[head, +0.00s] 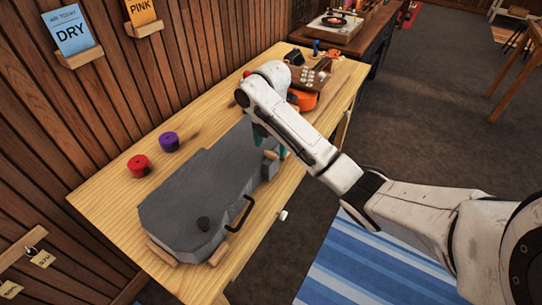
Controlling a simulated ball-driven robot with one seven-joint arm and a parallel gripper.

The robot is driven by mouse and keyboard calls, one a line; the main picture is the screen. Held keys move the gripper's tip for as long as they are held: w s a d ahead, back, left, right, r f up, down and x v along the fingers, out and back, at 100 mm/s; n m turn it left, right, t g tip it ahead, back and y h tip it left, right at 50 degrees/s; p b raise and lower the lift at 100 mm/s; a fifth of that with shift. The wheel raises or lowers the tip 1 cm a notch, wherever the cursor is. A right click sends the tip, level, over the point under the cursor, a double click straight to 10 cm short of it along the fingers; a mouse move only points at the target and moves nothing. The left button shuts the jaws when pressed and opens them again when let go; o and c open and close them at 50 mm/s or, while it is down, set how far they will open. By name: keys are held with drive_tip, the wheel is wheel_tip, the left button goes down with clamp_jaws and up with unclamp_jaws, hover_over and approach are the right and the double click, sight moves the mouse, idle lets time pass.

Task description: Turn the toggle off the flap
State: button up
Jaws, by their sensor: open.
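A grey ukulele-shaped case (190,190) lies on the wooden workbench (105,200), with a black handle (240,213) on its near side. My gripper (270,143) is over the far, narrow end of the case. Its teal fingers show only partly behind my white arm, and it is open. I cannot make out the toggle or the flap; my arm and gripper cover part of that end. I cannot tell whether the fingers touch anything.
Red (139,165) and purple (169,142) rolls stand behind the case. Wooden blocks (218,254) sit around its edges. An orange item (303,99) and a brown box (308,75) are farther back. A record player (334,25) stands beyond. The bench's left part is clear.

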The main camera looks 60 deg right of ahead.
sight(271, 155)
drive_tip(key=shift+f, duration=1.35)
drive_tip(key=c, duration=1)
